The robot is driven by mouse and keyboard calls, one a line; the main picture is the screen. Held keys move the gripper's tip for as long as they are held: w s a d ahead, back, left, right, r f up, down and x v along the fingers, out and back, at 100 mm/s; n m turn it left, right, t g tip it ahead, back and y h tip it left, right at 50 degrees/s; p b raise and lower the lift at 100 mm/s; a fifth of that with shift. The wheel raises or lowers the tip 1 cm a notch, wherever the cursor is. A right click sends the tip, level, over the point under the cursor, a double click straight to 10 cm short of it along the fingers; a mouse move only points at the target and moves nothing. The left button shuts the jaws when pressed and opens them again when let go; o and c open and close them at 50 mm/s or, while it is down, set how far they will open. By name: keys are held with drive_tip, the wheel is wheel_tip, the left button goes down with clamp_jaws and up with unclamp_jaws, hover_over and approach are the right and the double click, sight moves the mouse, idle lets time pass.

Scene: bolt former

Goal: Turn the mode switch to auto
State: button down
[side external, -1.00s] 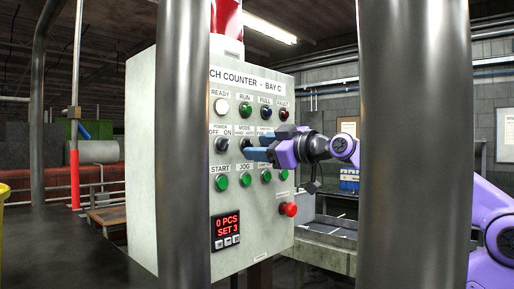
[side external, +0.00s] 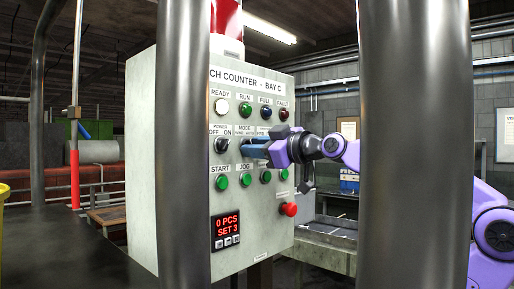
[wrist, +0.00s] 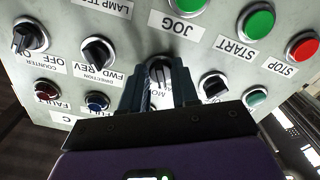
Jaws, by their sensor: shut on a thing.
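The mode switch (side external: 246,143) is a dark rotary knob on the front of the grey control panel, under the MODE label. In the wrist view, which shows the panel upside down, its knob (wrist: 160,70) sits between the two dark fingers. My gripper (side external: 252,151) is shut on the mode switch, with a finger on each side of the knob. The wrist view shows my gripper (wrist: 160,85) close to the panel face. The labels around the knob are mostly hidden by the fingers, so its exact setting cannot be read.
The power switch (side external: 221,145) is just left of the mode switch. The direction switch (wrist: 98,52) lies on the other side. Green push buttons (side external: 221,182) are below, lamps above. A red knob (side external: 289,209) sticks out lower right. Two thick metal posts (side external: 415,150) stand in the foreground.

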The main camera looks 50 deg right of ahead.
drive_tip(key=m, duration=1.1)
drive_tip(key=shift+a+m, duration=0.25)
drive_tip(key=shift+m, duration=0.05)
idle(0.4)
drive_tip(key=c, duration=0.9)
unclamp_jaws()
drive_tip(key=s, duration=1.7)
drive_tip(key=shift+s, duration=0.25)
